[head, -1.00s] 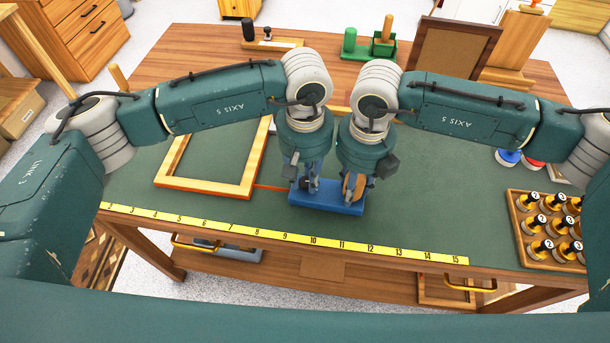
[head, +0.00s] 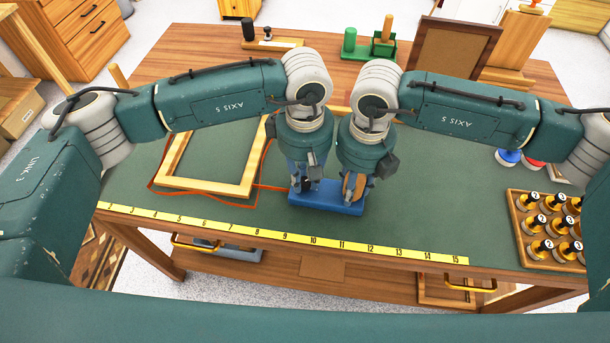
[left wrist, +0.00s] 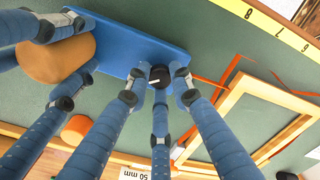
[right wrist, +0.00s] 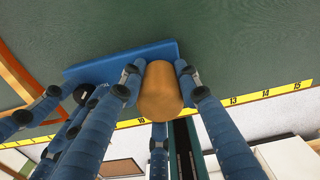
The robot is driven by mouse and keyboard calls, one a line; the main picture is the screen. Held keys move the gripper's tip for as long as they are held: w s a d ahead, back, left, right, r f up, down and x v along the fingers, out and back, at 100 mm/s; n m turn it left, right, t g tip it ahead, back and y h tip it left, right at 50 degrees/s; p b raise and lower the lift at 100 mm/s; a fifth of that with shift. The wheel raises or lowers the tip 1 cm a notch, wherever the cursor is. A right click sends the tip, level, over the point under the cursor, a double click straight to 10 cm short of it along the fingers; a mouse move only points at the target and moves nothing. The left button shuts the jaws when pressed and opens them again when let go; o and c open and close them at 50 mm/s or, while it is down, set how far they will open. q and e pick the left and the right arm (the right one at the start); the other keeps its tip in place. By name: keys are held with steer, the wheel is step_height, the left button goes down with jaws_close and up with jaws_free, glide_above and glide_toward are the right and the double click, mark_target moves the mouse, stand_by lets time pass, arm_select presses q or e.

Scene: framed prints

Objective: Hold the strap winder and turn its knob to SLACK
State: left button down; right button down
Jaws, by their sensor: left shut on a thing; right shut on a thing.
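The strap winder is a blue block (head: 328,204) on the green mat, with a black knob and a wooden grip. My left gripper (head: 306,184) is shut on the black knob (left wrist: 158,76), whose white pointer line shows between the fingers in the left wrist view. My right gripper (head: 354,187) is shut around the wooden grip (right wrist: 160,92) at the block's right end. An orange strap (head: 271,187) runs from the block's left side and lies in loose loops around the wooden frame (head: 205,184). The SLACK mark cannot be read in any view.
A yellow ruler strip (head: 285,237) runs along the table's front edge. A tray (head: 517,222) of black-knobbed pieces stands at right. A brown upright frame (head: 447,62) and a green holder (head: 385,50) stand at the back.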

mark_target(305, 180)
arm_select(q)
steer(key=n, duration=0.5)
steer(key=shift+w, duration=0.1)
stand_by(0.4)
steer(key=c, duration=1.5)
jaws_free()
step_height(305, 180, up, 12)
steer(key=shift+r, duration=0.1)
